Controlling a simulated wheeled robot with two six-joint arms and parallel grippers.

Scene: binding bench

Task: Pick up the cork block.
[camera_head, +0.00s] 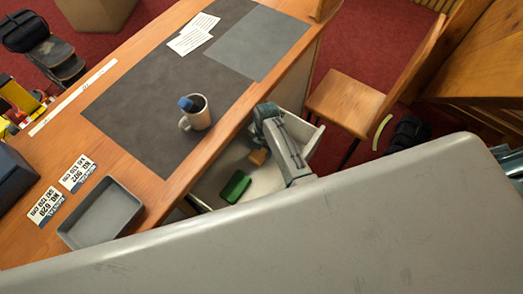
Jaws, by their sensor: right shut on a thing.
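The cork block (258,157) is a small tan-brown piece in the open pale drawer (212,190) under the desk. My right gripper (259,149) reaches down into the drawer and is shut on the cork block. Its fingers are small and partly hidden by my arm. I cannot tell whether the block touches the drawer floor. My left gripper is not in view.
A dark green block (235,187) lies in the drawer near the cork block. On the desk are a mug (195,116) with a blue thing in it, a dark mat (150,112), and a grey tray (101,214). A wooden chair (346,103) stands beyond the drawer.

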